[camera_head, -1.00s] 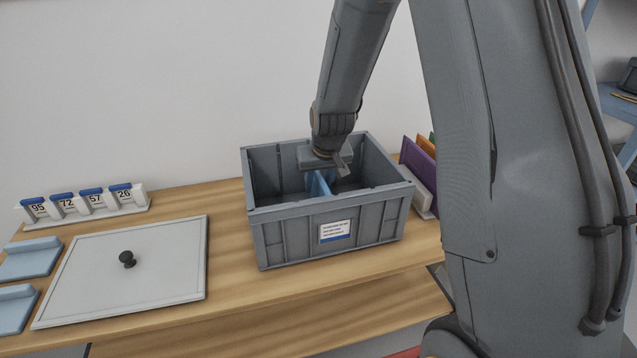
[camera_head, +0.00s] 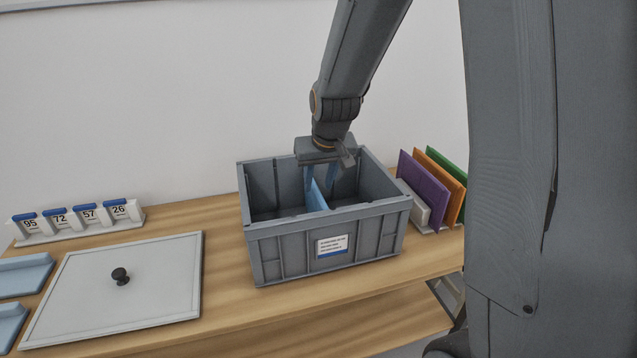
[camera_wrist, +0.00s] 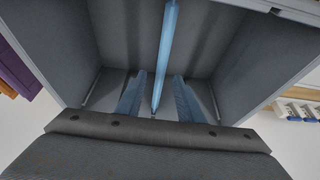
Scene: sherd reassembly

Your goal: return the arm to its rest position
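My gripper (camera_head: 320,183) points down inside the open grey crate (camera_head: 283,249). In the wrist view its two blue-grey fingers (camera_wrist: 158,88) stand apart, with a gap on each side of a thin blue divider. The gripper is open and holds nothing. The blue divider (camera_head: 318,196) stands upright in the crate and also shows in the wrist view (camera_wrist: 168,40). The lower fingertips are partly hidden in the head view.
A grey lid with a black knob (camera_head: 75,302) lies left of the crate. A number rack (camera_head: 80,228) stands behind it, and light-blue trays (camera_head: 25,272) lie at far left. Purple, orange and green panels (camera_head: 423,180) stand right of the crate. A wall is behind the table.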

